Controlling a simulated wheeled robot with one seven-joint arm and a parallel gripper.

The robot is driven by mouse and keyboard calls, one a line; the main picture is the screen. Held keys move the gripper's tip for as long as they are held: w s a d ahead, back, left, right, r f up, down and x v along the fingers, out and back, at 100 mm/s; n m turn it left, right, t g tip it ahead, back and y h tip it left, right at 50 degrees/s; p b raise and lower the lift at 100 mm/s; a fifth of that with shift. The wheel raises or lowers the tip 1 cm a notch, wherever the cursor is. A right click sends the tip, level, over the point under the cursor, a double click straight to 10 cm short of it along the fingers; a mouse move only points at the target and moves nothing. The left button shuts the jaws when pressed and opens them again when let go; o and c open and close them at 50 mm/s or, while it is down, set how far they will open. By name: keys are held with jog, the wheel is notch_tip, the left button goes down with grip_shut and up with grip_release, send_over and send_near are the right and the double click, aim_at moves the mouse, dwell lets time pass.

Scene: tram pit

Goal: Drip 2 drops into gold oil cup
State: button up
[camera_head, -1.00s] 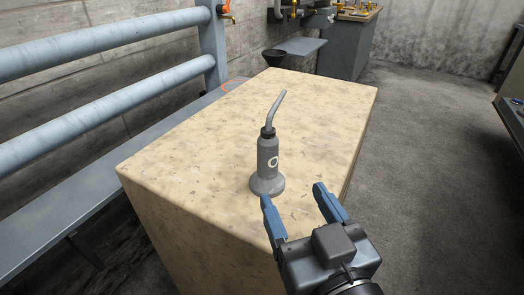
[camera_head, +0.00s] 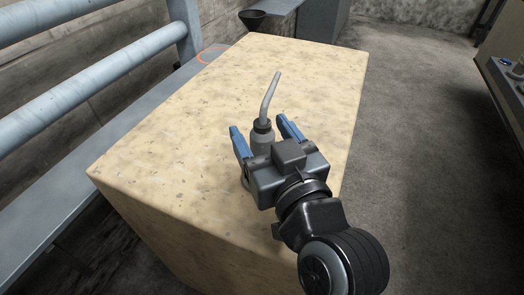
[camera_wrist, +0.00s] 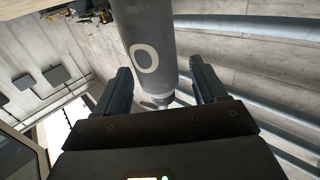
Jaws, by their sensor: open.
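A grey oil can (camera_head: 262,138) with a dark collar and a bent spout stands upright on a pale speckled block. My gripper (camera_head: 264,130) is open, with one blue finger on each side of the can's body. In the wrist view the can (camera_wrist: 150,45), with a white ring mark, rises between the two dark fingers (camera_wrist: 160,85). The fingers do not appear closed on it. My gripper hides the can's lower part in the head view. I cannot make out a gold oil cup in the current views.
The pale block (camera_head: 160,150) has a wide clear top. Blue-grey pipes (camera_head: 90,105) run along the wall at left above a grey ledge (camera_head: 50,215). A black funnel (camera_head: 252,18) is at the back. Open floor (camera_head: 430,150) lies to the right.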

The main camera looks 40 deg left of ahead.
jog(key=shift+x, duration=1.15)
grip_shut()
